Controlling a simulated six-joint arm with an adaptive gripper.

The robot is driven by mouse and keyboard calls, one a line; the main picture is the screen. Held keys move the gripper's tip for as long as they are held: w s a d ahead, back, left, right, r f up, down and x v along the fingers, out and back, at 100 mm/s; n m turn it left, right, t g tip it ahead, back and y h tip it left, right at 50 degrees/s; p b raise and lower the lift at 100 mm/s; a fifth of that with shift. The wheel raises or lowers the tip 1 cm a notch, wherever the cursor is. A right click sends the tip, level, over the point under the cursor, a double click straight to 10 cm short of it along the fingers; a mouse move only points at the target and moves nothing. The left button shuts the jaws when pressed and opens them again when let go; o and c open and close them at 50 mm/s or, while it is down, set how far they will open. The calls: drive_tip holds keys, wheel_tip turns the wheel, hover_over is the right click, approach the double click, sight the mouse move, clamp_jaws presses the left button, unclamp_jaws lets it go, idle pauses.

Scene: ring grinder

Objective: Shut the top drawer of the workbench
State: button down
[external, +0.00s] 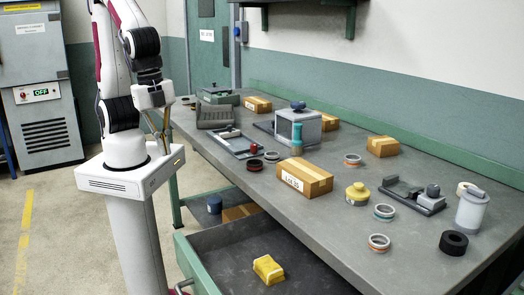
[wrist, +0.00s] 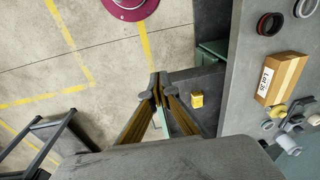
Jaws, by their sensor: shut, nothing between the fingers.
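The top drawer (external: 225,240) of the workbench (external: 330,215) is pulled out, with its grey inside showing and its green front toward the left. A yellow block (external: 268,269) lies in the drawer; it also shows in the wrist view (wrist: 197,99). My gripper (external: 165,148) hangs beside my pedestal, apart from the drawer front and up and to its left in the external view. In the wrist view my gripper (wrist: 156,82) has its fingertips together with nothing between them, and they partly cover the drawer.
A lower shelf holds a blue can (external: 214,204).

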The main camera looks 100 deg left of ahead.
drive_tip(key=w+d+f+m+t+y, duration=0.1)
drive_tip(key=d+f+m, duration=0.5)
drive_tip(key=d+m, duration=0.3)
drive_tip(key=w+d+f+m+t+y, duration=0.1)
drive_tip(key=d+f+m+y, duration=0.1)
drive_tip(key=d+f+m, duration=0.5)
drive_tip(key=d+m, duration=0.2)
drive_tip(key=d, duration=0.3)
drive_tip(key=shift+d+f, duration=0.15)
drive_tip(key=shift+d, duration=0.05)
drive_tip(key=shift+f, duration=0.15)
drive_tip(key=w+a+f, duration=0.5)
drive_tip(key=f, duration=0.4)
drive_tip(key=shift+w+a, duration=0.2)
drive_tip(key=shift+w, duration=0.05)
idle(0.6)
